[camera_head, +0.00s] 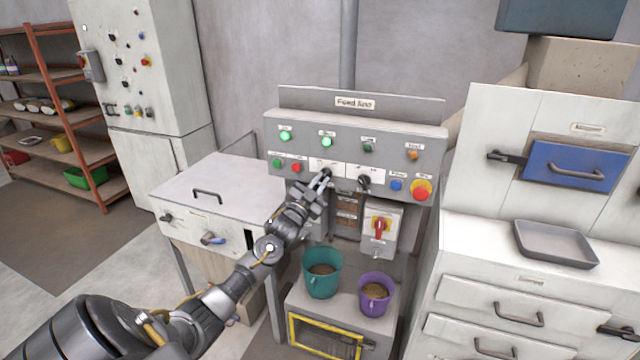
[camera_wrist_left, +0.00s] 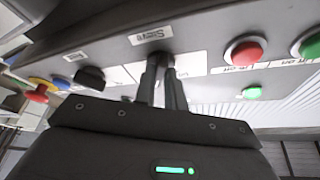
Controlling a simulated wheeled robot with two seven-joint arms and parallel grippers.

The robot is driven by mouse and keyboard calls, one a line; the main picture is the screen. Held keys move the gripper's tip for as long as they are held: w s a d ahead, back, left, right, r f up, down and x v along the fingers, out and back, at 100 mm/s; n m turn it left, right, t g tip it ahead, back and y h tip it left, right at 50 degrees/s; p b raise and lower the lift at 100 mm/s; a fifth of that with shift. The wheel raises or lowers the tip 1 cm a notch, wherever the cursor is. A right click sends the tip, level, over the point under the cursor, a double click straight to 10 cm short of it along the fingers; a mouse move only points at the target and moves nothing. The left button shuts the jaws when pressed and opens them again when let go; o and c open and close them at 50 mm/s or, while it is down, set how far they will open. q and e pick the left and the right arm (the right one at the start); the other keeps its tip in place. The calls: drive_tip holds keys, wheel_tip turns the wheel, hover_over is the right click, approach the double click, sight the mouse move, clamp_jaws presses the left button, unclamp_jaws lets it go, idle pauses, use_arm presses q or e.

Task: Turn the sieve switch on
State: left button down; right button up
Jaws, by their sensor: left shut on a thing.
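The sieve switch is a dark rotary knob (camera_wrist_left: 160,59) on the grey control panel (camera_head: 432,148), beside a small label reading "Sieve" (camera_wrist_left: 150,35) in the left wrist view. My left gripper (camera_head: 322,182) is at the panel's lower row, and its two fingers (camera_wrist_left: 163,80) are closed on the knob. The fingers hide most of the knob, so I cannot tell which way it points. My right gripper is not in view.
A second black knob (camera_head: 364,181), a blue button (camera_head: 396,185) and a red emergency button (camera_head: 421,193) are to the right. Green (camera_head: 277,163) and red (camera_head: 296,167) buttons are close on the left. A red-handled switch box (camera_head: 381,240) and teal (camera_head: 322,283) and purple (camera_head: 375,304) buckets are below.

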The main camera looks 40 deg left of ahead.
use_arm(q)
drive_tip(key=c, duration=1.5)
unclamp_jaws()
drive_tip(key=shift+o, duration=0.2)
drive_tip(key=b+v, duration=0.3)
drive_tip(key=v, duration=0.8)
drive_tip(key=shift+b, duration=0.4)
drive_tip(key=shift+w+f, duration=0.1)
